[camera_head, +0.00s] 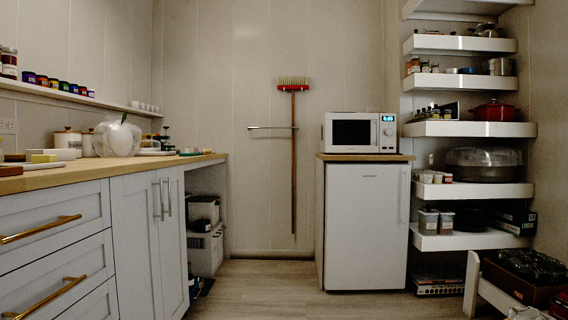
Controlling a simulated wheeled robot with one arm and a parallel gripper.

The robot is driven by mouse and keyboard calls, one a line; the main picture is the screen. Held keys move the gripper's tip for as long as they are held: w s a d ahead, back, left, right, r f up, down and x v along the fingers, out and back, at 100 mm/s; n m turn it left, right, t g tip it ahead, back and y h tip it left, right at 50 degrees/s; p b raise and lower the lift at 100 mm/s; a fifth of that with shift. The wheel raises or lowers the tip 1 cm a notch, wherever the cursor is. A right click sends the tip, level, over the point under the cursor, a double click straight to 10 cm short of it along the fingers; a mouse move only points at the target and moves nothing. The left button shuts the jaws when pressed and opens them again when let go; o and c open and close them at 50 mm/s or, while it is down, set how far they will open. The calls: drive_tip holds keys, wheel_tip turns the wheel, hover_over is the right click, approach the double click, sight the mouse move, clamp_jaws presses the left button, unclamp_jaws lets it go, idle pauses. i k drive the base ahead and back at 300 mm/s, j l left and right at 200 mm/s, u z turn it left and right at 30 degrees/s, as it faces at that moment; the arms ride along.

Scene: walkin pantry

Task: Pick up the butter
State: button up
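A small pale-yellow block that looks like the butter (43,158) lies on the wooden countertop (95,166) at the left. A whitish flat item (62,154) is right behind it, and I cannot tell whether they touch. The block is small in the picture, so its wrapping or dish cannot be made out. My gripper is not in view.
A canister (68,141) and a clear rounded container (117,138) stand farther along the counter. Drawers and a cupboard (150,215) form its front. A microwave (359,133) sits above a white fridge (366,227). The middle floor (265,285) is clear.

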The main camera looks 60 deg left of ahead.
sight(40, 158)
drive_tip(key=u, duration=3.3)
drive_tip(key=i+l+u, duration=0.1)
drive_tip(key=i+l, duration=0.3)
drive_tip(key=i+l+u, duration=0.15)
drive_tip(key=i+l, duration=0.25)
drive_tip(key=l, duration=0.25)
